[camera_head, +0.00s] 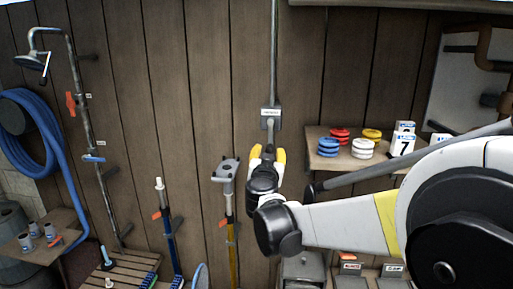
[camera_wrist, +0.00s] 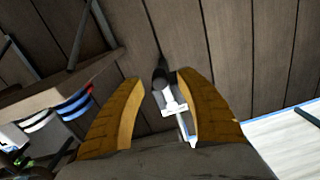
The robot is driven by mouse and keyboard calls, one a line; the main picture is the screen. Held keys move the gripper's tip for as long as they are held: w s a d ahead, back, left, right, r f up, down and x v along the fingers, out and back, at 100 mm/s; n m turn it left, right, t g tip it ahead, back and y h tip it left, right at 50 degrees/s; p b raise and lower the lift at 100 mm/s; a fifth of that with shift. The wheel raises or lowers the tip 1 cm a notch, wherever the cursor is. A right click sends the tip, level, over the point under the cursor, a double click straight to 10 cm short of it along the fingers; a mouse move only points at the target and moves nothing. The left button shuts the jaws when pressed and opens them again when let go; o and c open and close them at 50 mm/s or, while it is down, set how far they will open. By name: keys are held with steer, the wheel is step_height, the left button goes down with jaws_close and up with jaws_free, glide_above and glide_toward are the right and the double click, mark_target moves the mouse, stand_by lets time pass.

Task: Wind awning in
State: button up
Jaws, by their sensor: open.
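A small grey wall box (camera_head: 270,113) with a label sits on the plank wall in the head view. A vertical metal rod (camera_head: 274,50) runs up from it. My gripper (camera_head: 267,154), with yellow fingers, is just below the box in that view. In the wrist view my gripper (camera_wrist: 160,90) is open. A dark round-ended handle (camera_wrist: 161,78) and a pale metal piece (camera_wrist: 176,104) show between the fingers, close to the right finger; I cannot tell whether they touch it. The lower end of the metal piece is hidden behind my gripper. No awning cloth is clearly visible.
A shelf (camera_head: 318,134) with coloured discs and number cards stands right of my gripper. A grey bar (camera_head: 400,163) slants in front of it. Left are a grey-topped pole (camera_head: 226,172), a blue pole (camera_head: 168,230), a shower pipe (camera_head: 82,100) and a blue hose (camera_head: 52,150).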

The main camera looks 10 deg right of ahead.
steer(key=shift+x, duration=0.9)
jaws_close()
steer(key=shift+s+d, duration=0.1)
steer(key=shift+d, duration=0.05)
